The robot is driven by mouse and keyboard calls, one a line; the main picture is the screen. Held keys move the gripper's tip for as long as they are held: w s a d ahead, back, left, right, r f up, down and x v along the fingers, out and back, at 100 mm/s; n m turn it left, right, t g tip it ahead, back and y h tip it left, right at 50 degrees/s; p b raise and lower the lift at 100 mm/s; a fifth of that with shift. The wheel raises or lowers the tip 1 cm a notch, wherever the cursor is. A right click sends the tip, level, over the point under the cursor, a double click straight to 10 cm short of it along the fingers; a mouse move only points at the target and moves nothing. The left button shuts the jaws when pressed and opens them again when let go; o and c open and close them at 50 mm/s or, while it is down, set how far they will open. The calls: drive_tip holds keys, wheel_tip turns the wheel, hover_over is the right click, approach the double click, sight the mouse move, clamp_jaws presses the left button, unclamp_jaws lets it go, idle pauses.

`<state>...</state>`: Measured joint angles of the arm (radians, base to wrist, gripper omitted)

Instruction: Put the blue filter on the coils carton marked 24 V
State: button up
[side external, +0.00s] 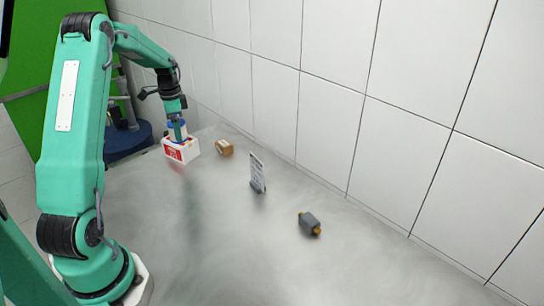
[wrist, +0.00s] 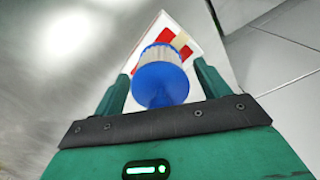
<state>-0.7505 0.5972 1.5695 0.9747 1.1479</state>
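The blue filter (wrist: 160,85) has blue ends and a pale ribbed body. It is between my gripper's fingers in the wrist view, with a narrow gap showing beside it. In the side external view its blue (side external: 177,126) shows at the fingers, partly hidden by them. My gripper (side external: 178,133) is over a white and red carton (side external: 180,151); it also shows in the wrist view (wrist: 162,72), with the fingers apart on either side of the filter. The filter appears to stand on the carton's top. The carton's label print is too small to read.
A small brown box (side external: 224,147) lies just right of the carton. A grey upright plate (side external: 257,172) and a dark part with yellow ends (side external: 310,223) are farther right. A white tiled wall (side external: 330,120) bounds the metal table (side external: 220,245), whose front is clear.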

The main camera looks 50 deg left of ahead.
drive_tip(key=shift+r, duration=0.1)
wheel_tip(320, 180, up, 12)
drive_tip(key=shift+r, duration=0.1)
idle(0.8)
drive_tip(key=shift+d, duration=0.1)
idle(0.4)
drive_tip(key=shift+d+r, duration=0.15)
drive_tip(key=shift+d, duration=0.1)
drive_tip(key=s+d+r+n+t+y, duration=0.15)
drive_tip(key=d+r, duration=0.25)
drive_tip(key=d, duration=0.6)
drive_tip(key=s+d+r+n+t+h, duration=0.1)
drive_tip(key=s+d+r, duration=0.15)
drive_tip(key=d, duration=0.85)
drive_tip(key=s+d+f+n+t, duration=0.2)
drive_tip(key=s+d+f+t, duration=0.1)
drive_tip(key=s+d, duration=0.8)
drive_tip(key=shift+d, duration=1.15)
